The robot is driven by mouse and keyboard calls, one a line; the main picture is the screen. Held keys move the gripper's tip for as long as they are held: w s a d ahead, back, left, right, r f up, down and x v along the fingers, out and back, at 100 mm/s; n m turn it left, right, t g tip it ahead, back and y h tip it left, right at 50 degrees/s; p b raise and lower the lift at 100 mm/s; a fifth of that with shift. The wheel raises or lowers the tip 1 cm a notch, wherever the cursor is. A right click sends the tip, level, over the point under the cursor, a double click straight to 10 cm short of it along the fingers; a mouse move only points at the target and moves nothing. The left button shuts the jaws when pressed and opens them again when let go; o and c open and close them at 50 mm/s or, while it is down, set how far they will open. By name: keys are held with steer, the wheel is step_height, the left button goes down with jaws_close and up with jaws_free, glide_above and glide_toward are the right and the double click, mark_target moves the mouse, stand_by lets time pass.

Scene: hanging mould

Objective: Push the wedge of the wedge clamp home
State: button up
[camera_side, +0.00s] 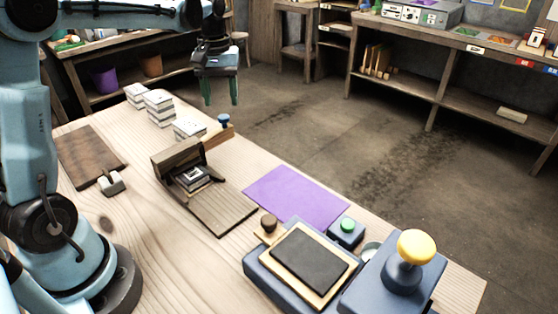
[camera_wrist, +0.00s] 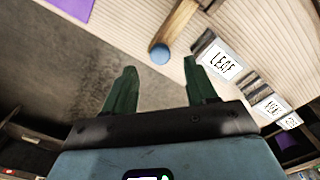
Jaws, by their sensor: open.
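My gripper (camera_side: 221,98) is open and empty, its green fingers pointing down above the far edge of the table. It also shows in the wrist view (camera_wrist: 158,72). Below it in the side view is a wooden bar (camera_side: 219,135) with a blue knob (camera_side: 223,119). In the wrist view the blue knob (camera_wrist: 160,53) lies just beyond the gap between the fingertips, at the end of the bar (camera_wrist: 178,24). A tan wooden piece with a brown knob (camera_side: 268,223) sits by the dark pad at the front. I cannot tell which piece is the wedge.
White label blocks (camera_side: 159,107) stand beside the bar; one reads LEAF (camera_wrist: 221,61). A dark wooden holder (camera_side: 178,158) with a small block, a purple sheet (camera_side: 296,195), a framed dark pad (camera_side: 309,262) and a yellow knob (camera_side: 417,247) occupy the table. Floor lies beyond its edge.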

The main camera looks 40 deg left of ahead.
mark_target(223, 116)
steer(key=shift+f, duration=2.35)
steer(key=shift+c, duration=0.5)
jaws_close()
